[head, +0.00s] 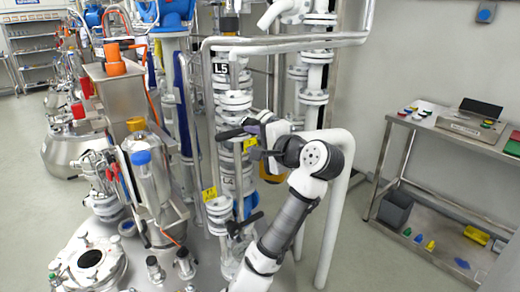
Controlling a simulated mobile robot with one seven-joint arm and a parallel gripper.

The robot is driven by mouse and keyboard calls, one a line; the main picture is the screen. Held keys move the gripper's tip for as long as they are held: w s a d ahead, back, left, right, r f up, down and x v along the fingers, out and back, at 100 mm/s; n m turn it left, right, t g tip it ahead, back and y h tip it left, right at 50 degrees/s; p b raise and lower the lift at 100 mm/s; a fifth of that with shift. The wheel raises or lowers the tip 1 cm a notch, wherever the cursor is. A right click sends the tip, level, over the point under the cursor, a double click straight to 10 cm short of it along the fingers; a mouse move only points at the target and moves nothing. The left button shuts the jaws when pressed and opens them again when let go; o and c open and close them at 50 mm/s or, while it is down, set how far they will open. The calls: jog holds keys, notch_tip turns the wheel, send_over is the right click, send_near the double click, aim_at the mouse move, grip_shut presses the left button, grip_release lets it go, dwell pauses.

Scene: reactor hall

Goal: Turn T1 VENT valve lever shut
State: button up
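My gripper (253,138) is in the middle of the head view, pointing left at a white flanged pipe column. Its two dark fingertips look apart, one above the other, with nothing clearly between them. A black lever (232,134) sticks out on the column just left of the fingertips; I cannot tell whether they touch. A second black lever (246,222) is lower on the column, tilted. Yellow tags hang by the levers, one of them low on the left (209,194). Their writing is too small to read, so I cannot tell which lever is T1 VENT.
A steel vessel (148,185) with hoses and fittings stands close on the left. White pipes rise behind and right of my arm. A metal bench (452,133) with small coloured items stands on the right. Open floor lies between the pipes and the bench.

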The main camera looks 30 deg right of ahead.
jog(key=shift+v, duration=1.2)
